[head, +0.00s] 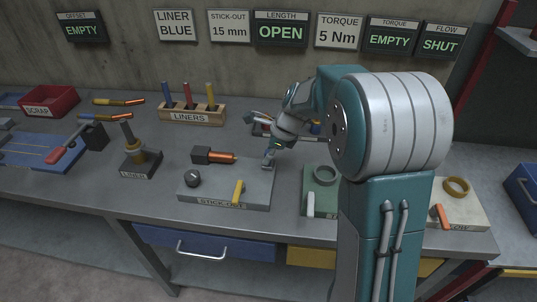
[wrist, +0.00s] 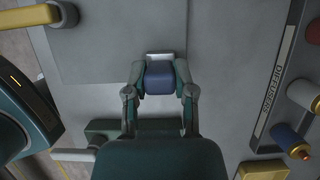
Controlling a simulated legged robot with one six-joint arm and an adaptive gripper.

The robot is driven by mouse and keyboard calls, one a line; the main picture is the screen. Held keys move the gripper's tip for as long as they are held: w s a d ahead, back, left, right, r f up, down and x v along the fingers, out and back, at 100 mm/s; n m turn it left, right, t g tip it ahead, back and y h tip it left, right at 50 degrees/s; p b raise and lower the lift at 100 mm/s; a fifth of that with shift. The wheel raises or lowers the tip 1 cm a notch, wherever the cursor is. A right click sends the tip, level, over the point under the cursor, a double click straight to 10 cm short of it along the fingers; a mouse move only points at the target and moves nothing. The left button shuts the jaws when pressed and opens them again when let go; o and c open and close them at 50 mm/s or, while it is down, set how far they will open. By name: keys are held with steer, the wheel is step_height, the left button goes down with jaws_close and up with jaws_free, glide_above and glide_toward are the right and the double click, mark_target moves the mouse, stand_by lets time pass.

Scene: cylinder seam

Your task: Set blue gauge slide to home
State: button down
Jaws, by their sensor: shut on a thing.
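In the wrist view my gripper (wrist: 160,80) is shut on a small dark blue block, which looks like the blue gauge slide (wrist: 160,84). One finger is on each side of it. A pale metal piece (wrist: 160,57) shows just beyond the blue block. In the head view the slide's blue part is hidden by the fingers. A home mark cannot be made out.
A green fixture (head: 321,176) stands to the right. The DIFFUSERS rack (wrist: 283,70) lies beside my gripper. The LENGTH sign (head: 281,31) reads OPEN.

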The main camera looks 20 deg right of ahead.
steer(key=a, duration=0.1)
steer(key=w+a, duration=0.1)
steer(key=a, duration=0.1)
steer(key=w+a, duration=0.1)
steer(key=shift+a, duration=0.4)
steer(key=shift+d, duration=0.1)
steer(key=c, duration=0.6)
jaws_free()
steer(key=shift+w, duration=0.1)
steer(key=shift+o, duration=0.8)
steer(key=shift+a, duration=0.3)
steer(key=shift+d, duration=0.1)
steer(key=shift+d+r, duration=0.2)
steer(key=shift+r, duration=0.15)
steer(key=v, duration=1.1)
